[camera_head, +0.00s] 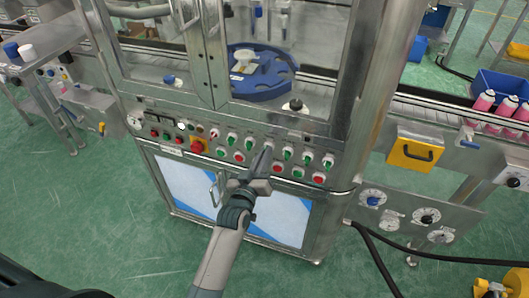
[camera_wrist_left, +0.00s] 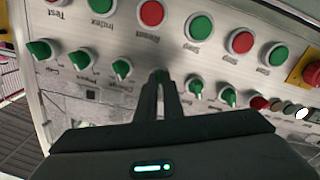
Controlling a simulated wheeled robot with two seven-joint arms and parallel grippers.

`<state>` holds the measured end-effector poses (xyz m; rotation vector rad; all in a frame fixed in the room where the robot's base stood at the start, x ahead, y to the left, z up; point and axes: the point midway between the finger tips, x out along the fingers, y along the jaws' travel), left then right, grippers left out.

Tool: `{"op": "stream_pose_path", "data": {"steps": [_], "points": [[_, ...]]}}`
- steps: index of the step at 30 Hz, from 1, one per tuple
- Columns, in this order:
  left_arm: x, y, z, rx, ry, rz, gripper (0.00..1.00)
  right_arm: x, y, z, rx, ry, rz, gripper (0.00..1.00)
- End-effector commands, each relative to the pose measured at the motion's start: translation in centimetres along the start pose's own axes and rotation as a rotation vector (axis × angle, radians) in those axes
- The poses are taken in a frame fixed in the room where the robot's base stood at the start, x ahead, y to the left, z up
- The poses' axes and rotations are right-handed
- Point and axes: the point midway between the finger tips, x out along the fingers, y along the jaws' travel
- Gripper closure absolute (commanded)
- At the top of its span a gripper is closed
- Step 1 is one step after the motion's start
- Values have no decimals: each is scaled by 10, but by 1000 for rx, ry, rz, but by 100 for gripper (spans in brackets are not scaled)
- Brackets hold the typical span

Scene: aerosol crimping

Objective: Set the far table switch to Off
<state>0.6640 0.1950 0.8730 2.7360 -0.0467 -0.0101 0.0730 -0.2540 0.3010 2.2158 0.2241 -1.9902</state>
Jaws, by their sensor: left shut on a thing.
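My left gripper (camera_head: 265,153) reaches up to the control panel (camera_head: 222,148) on the front of the machine. Its fingers are closed together at the row of green rotary switches. In the left wrist view the fingertips (camera_wrist_left: 160,78) sit between one green switch (camera_wrist_left: 122,68) and another green switch (camera_wrist_left: 195,88). They are shut on a switch that the fingers hide. Its label and knob position cannot be read. The right gripper is not in view.
Red and green push buttons line the panel, including a red button (camera_wrist_left: 151,13) and a red emergency stop (camera_head: 197,145) on yellow. Glass doors (camera_head: 285,60) are above. Pink cans (camera_head: 504,108) stand at the right. Cables lie on the floor.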

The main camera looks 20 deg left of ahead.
Motion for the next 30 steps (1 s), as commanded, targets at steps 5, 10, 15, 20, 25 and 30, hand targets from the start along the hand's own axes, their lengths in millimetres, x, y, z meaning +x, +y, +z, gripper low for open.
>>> {"op": "stream_pose_path", "data": {"steps": [5,10,15,20,25,30], "points": [[0,0,-1,-87,1,0,100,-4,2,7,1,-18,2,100],[0,0,-1,-125,2,0,100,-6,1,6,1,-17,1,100],[0,0,-1,-137,2,0,100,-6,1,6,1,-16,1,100],[0,0,-1,-137,2,0,100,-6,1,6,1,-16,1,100],[0,0,-1,-136,2,0,74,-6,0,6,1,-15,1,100],[0,0,0,-135,1,0,74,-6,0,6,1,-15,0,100]]}}
